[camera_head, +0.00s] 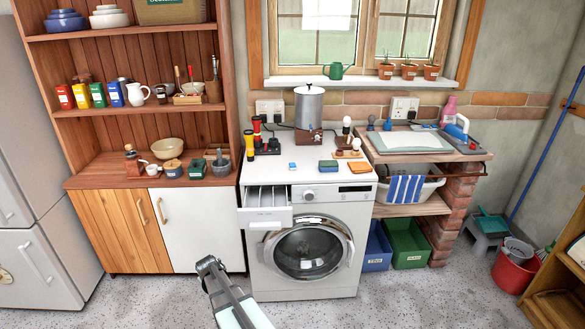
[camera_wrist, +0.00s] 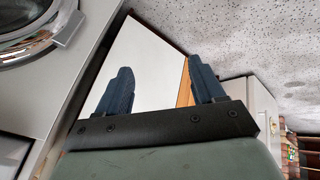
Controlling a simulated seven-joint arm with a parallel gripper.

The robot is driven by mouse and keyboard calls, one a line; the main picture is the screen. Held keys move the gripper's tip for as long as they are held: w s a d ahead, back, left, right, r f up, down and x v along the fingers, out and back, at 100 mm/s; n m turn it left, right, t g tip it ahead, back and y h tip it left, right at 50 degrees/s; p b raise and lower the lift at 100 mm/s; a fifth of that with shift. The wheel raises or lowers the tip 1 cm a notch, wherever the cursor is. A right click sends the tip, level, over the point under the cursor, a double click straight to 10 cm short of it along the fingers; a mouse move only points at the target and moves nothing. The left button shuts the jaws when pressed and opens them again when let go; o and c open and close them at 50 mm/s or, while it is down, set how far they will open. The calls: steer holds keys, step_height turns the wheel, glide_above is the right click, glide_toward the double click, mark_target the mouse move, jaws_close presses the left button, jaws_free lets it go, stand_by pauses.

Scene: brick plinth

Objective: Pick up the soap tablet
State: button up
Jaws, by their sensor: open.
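A small blue-and-white block (camera_head: 292,166), which looks like the soap tablet, lies on the white top of the washing machine (camera_head: 262,178), left of a green-and-yellow sponge (camera_head: 328,166). It is too small to make out in detail. My gripper (camera_head: 209,264) is low in front of the white cupboard door, left of the washing machine's round door and well below the tablet. In the wrist view my gripper (camera_wrist: 158,70) has its two dark fingers apart with nothing between them. The tablet is not in the wrist view.
The washing machine's detergent drawer (camera_head: 265,207) stands pulled out at its upper left. Behind the tablet stand a metal canister (camera_head: 308,107) and torches (camera_head: 254,137). An orange cloth-like item (camera_head: 357,167) lies to the right. The front strip of the top is clear.

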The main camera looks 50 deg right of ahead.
steer(key=w+d+r+t+h, duration=0.2)
steer(key=w+d+r, duration=0.3)
steer(key=d+r, duration=0.65)
steer(key=w+d+r+n+t+h, duration=0.15)
steer(key=w+d+r, duration=0.25)
steer(key=d+r, duration=0.75)
steer(key=w+d+r+t+h, duration=0.2)
steer(key=w+d+r, duration=0.45)
steer(key=r, duration=0.85)
steer(key=s+d+r+g, duration=0.2)
steer(key=d+r, duration=0.1)
steer(key=d, duration=0.4)
steer(key=n+g+y, duration=0.8)
steer(key=y, duration=0.2)
glide_above(293, 164)
steer(key=shift+m+t, duration=0.25)
steer(key=f, duration=0.7)
steer(key=shift+d+f, duration=0.2)
steer(key=shift+d, duration=0.05)
steer(key=shift+a+f, duration=0.2)
steer(key=shift+f, duration=2.5)
